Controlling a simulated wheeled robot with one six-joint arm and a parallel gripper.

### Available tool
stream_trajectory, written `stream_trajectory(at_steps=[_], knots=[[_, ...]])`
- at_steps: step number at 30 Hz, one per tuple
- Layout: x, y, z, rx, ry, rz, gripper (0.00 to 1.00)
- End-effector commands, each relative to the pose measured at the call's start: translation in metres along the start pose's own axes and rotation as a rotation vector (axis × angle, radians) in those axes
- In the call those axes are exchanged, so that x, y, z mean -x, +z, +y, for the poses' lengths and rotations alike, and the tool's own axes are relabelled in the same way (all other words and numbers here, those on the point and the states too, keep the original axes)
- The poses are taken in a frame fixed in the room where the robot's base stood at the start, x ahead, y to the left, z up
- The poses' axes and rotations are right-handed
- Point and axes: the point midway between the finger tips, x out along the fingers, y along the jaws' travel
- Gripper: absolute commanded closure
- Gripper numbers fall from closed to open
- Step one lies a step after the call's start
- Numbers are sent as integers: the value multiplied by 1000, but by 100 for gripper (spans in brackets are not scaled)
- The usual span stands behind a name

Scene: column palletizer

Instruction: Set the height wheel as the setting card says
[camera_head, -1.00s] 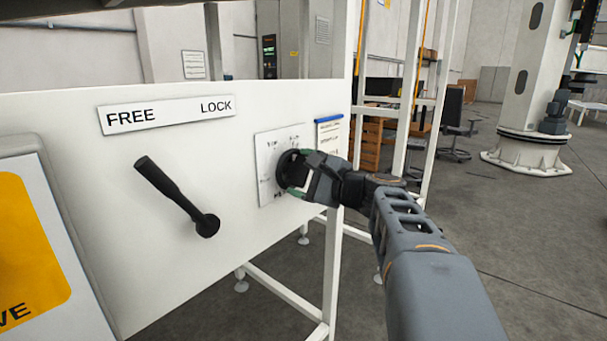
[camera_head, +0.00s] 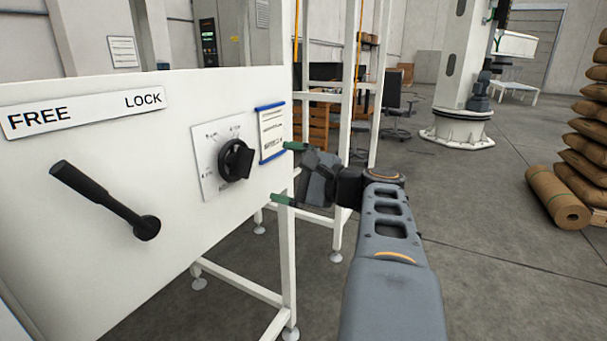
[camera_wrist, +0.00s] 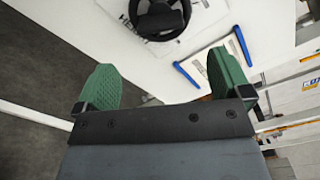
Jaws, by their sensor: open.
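The height wheel (camera_head: 236,161) is a black knob with a raised grip bar on a white scale plate (camera_head: 209,175) with small markings, too small to read. It also shows at the top of the wrist view (camera_wrist: 158,18). The setting card (camera_head: 271,133) with blue edges hangs on the panel right of the wheel; its text is unreadable here. It shows in the wrist view (camera_wrist: 208,58) too. My gripper (camera_head: 284,172) is open and empty, right of the wheel and apart from it. Its green fingertips show in the wrist view (camera_wrist: 160,82).
A black lever (camera_head: 105,199) sits on the white panel (camera_head: 60,255) under a FREE/LOCK label (camera_head: 85,110), its handle toward FREE. White frame posts (camera_head: 348,100) stand behind my gripper. Stacked sacks (camera_head: 590,130) are at far right.

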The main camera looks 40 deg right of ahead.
Motion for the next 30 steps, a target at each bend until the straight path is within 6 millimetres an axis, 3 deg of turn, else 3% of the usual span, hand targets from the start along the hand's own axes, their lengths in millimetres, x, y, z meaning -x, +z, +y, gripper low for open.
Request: stream_trajectory(at_steps=[3, 9, 30], knots=[[18, 0, -1, -1, -3, 4, 4], [34, 0, 0, -1, -1, 2, 4], [38, 0, 0, -1, 0, 0, 4]])
